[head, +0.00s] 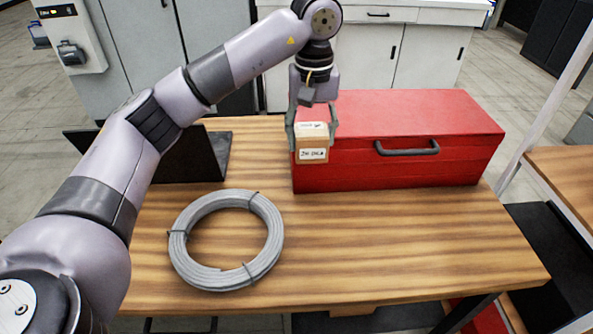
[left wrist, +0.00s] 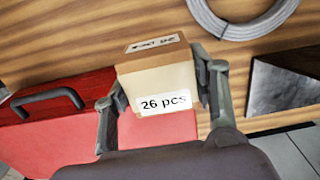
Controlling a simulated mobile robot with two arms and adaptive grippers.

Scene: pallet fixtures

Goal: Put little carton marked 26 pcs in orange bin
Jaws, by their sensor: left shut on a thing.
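The little carton (head: 312,145) is a tan box with white labels. In the left wrist view the carton (left wrist: 156,80) shows a label reading "26 pcs". My left gripper (head: 312,120) is shut on it, one finger on each side, and holds it in front of the red toolbox's left end. The left gripper's fingers also show in the left wrist view (left wrist: 160,105). No orange bin shows in either view. My right gripper is not in view.
A red toolbox (head: 400,160) with a dark handle stands at the back right of the wooden table (head: 400,240). A grey cable coil (head: 184,250) lies at the front left. A dark angled plate (head: 205,160) stands at the back left. The table's front right is clear.

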